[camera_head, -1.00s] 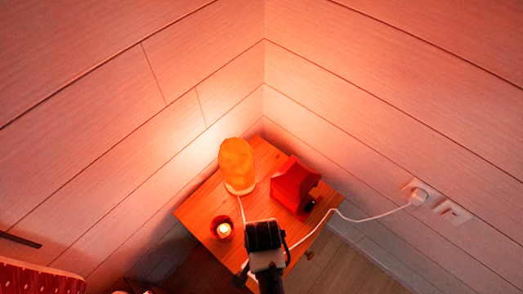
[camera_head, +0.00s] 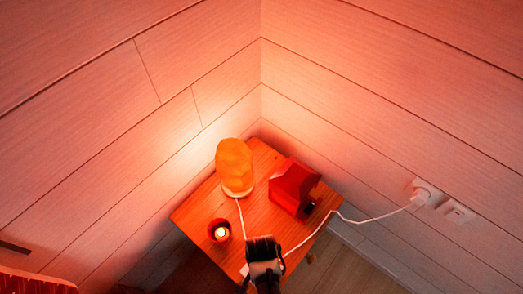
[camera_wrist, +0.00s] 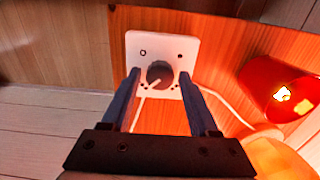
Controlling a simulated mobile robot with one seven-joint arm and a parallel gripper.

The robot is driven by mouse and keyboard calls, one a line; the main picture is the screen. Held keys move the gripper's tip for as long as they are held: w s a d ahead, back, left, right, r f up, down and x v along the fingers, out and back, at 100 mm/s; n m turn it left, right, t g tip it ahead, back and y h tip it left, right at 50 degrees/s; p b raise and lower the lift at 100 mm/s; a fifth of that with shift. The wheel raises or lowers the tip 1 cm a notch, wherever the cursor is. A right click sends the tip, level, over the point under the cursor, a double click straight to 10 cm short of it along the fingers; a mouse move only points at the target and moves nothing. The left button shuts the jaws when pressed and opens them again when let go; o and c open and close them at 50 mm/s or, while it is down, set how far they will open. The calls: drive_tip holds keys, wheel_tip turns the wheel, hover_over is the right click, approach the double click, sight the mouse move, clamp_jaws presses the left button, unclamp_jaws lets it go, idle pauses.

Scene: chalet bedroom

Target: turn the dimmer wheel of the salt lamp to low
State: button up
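The salt lamp (camera_head: 235,165) glows orange on the small wooden table (camera_head: 188,212). A white cord runs from it toward the table's front edge. In the wrist view the dimmer is a white plate (camera_wrist: 180,47) with a dark round wheel (camera_wrist: 159,72). A pale mark on the wheel points to the lower left. My gripper (camera_wrist: 160,85) is open, with its two blue fingers on either side of the wheel; I cannot tell whether they touch it. In the head view my gripper (camera_head: 263,250) is over the table's front corner and hides the wheel.
A lit candle in a red holder (camera_head: 219,230) stands left of my gripper; the holder also shows in the wrist view (camera_wrist: 270,88). A red house-shaped object (camera_head: 293,186) stands at the right. A cord runs to the wall socket (camera_head: 424,192). Walls close the corner behind.

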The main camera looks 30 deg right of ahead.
clamp_jaws()
